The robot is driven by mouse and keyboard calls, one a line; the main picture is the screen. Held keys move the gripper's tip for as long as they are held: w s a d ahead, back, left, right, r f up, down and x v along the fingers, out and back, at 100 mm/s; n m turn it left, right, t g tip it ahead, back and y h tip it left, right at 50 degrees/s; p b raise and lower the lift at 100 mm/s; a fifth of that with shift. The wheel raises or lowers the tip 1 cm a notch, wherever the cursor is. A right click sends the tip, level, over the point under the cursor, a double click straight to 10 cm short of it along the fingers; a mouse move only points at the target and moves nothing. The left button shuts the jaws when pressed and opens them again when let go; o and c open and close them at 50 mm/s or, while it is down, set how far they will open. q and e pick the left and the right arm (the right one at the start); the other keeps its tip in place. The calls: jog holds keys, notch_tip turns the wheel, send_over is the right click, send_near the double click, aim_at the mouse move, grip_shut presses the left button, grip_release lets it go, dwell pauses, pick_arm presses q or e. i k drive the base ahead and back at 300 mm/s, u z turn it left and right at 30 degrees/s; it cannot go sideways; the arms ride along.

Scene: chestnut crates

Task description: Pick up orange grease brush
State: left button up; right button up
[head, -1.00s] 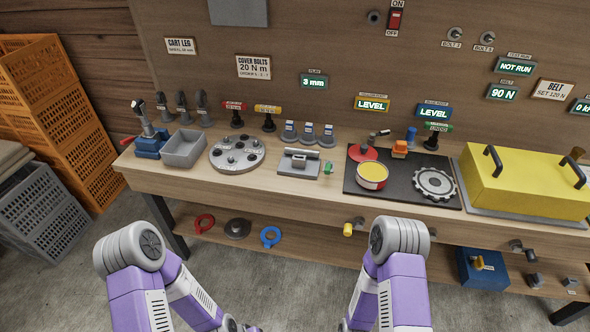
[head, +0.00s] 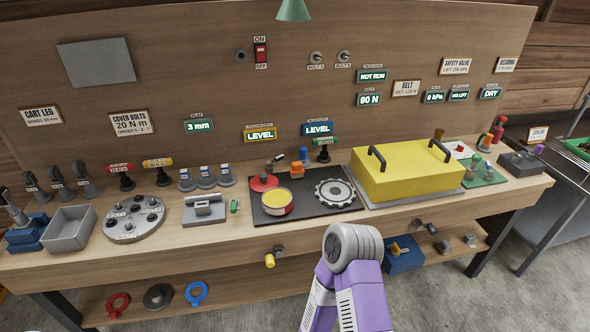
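A small orange item (head: 298,171), which looks like the orange grease brush, sits near the back edge of the black mat (head: 327,206) on the workbench. It is too small to make out its bristles or handle. A round tin with a yellow top (head: 277,201) stands in front of it on the mat. A red round piece (head: 263,183) lies to its left, and a grey gear (head: 335,192) lies to its right. A blue item (head: 304,155) stands just behind it. One of my purple arms shows at the bottom, but neither gripper is in view.
A large yellow cover with two black handles (head: 408,170) stands right of the mat. A grey block on a plate (head: 204,209), a round bolt plate (head: 134,219) and a grey bin (head: 69,229) stand to the left. Rings lie on the lower shelf (head: 235,283).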

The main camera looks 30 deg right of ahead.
aim_at(297, 171)
jog(key=z, duration=2.25)
jog(key=i, duration=1.8)
jog(key=u, duration=2.7)
